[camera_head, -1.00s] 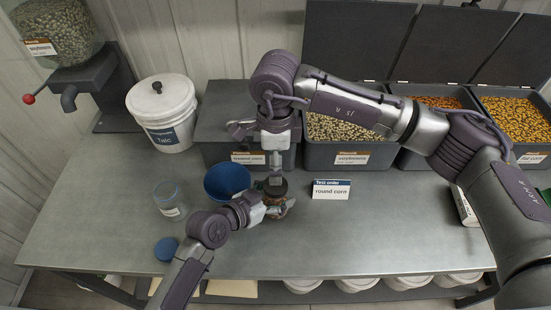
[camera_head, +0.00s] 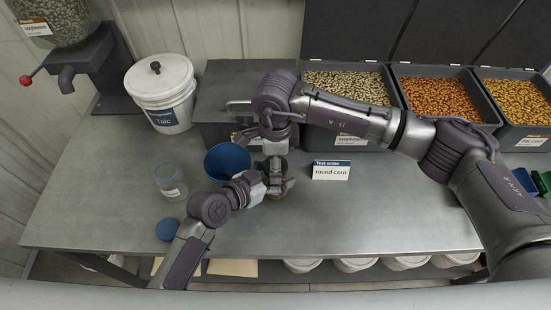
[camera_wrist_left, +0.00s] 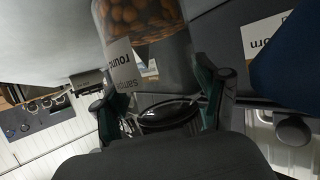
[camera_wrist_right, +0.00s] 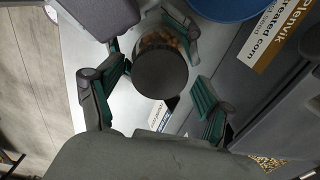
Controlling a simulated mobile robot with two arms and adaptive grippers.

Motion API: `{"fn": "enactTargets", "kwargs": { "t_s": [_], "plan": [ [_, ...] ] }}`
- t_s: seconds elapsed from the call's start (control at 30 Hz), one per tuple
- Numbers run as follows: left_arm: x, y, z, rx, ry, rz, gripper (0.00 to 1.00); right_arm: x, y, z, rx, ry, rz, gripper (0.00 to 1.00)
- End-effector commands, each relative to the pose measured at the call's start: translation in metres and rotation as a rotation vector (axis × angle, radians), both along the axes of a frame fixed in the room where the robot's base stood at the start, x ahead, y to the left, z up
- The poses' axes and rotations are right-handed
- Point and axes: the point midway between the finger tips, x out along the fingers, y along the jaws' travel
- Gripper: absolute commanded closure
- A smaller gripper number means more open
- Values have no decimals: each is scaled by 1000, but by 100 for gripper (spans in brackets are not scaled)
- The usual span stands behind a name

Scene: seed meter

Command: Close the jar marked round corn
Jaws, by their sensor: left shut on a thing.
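The round corn jar (camera_wrist_left: 145,30) is glass, filled with orange-brown kernels, and has a partly hidden white label. My left gripper (camera_wrist_left: 160,100) is shut on it, with one finger on each side. In the head view the left gripper (camera_head: 262,190) reaches it from the left, just above the bench. A dark round lid (camera_wrist_right: 160,74) lies over the jar's mouth; I cannot tell how tightly it sits. My right gripper (camera_wrist_right: 158,92) is above, pointing down, with fingers spread on both sides of the lid and gaps visible. In the head view the right gripper (camera_head: 276,165) hides most of the lid.
A blue bowl (camera_head: 227,160) stands close behind the left gripper. An empty glass jar (camera_head: 170,182) and a blue lid (camera_head: 167,229) are to the left. A "round corn" sign (camera_head: 331,171) stands right of the jar. Seed bins (camera_head: 345,125) line the back. The bench's right front is clear.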

Motion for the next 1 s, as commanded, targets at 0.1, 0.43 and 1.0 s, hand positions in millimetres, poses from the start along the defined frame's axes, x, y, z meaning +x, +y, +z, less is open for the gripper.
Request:
{"fn": "enactTargets", "kwargs": {
  "t_s": [0.1,0.43,1.0],
  "plan": [
    [0,0,0,1,1,0,100,0,0,0,0,0,0,43],
    [0,0,0,1,1,0,100,0,0,0,0,0,-6,83],
    [0,0,0,1,1,0,100,0,0,0,0,0,-5,12]
  ]
}}
